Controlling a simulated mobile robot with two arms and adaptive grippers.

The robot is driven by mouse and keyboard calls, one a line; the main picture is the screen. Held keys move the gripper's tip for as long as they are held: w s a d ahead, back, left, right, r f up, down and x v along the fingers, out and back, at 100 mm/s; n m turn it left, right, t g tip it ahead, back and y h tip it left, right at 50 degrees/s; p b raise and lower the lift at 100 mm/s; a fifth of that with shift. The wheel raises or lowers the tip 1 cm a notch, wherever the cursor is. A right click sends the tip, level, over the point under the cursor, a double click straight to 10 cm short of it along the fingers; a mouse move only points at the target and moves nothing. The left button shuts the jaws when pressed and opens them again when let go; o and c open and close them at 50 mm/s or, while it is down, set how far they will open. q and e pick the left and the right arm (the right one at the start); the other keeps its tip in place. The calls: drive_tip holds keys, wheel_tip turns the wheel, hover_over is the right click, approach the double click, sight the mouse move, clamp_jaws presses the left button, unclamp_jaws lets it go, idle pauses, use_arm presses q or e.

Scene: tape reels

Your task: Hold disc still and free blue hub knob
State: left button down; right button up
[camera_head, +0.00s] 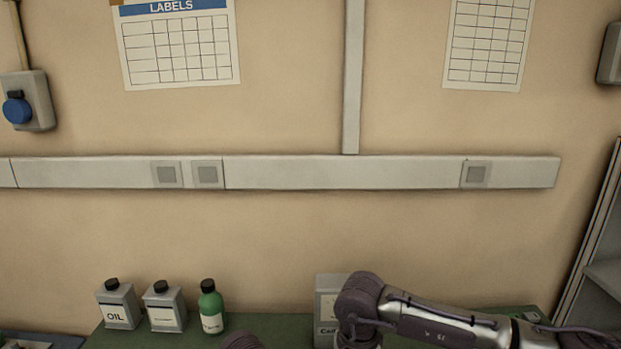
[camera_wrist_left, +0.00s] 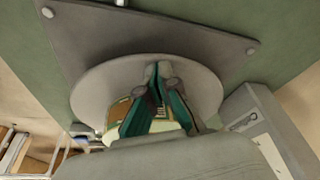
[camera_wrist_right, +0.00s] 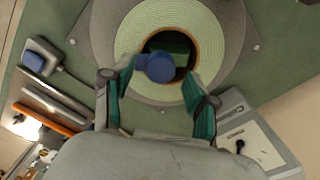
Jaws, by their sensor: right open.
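In the right wrist view a blue hub knob (camera_wrist_right: 160,67) sits at the dark centre of a disc wound with pale green tape (camera_wrist_right: 130,38). My right gripper (camera_wrist_right: 156,84) is open, its fingers spread either side below the knob, which shows between their tips. In the left wrist view a plain grey disc (camera_wrist_left: 95,95) lies against a dark mounting plate (camera_wrist_left: 100,35). My left gripper (camera_wrist_left: 158,70) is in front of this disc with its fingertips close together. Whether anything is pinched between them is unclear. The head view shows neither disc nor knob.
Two square oil cans (camera_head: 118,305) and a green bottle (camera_head: 211,308) stand at the bench's back left. A grey box (camera_head: 325,308) stands behind my right arm. The right wrist view shows a blue-buttoned switch box (camera_wrist_right: 38,62) and an orange-edged object (camera_wrist_right: 48,118).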

use_arm(q)
drive_tip(key=shift+s+a+f, duration=0.1)
drive_tip(key=shift+s+f, duration=0.1)
drive_tip(key=shift+f, duration=0.1)
use_arm(e)
drive_tip(key=shift+f, duration=0.45)
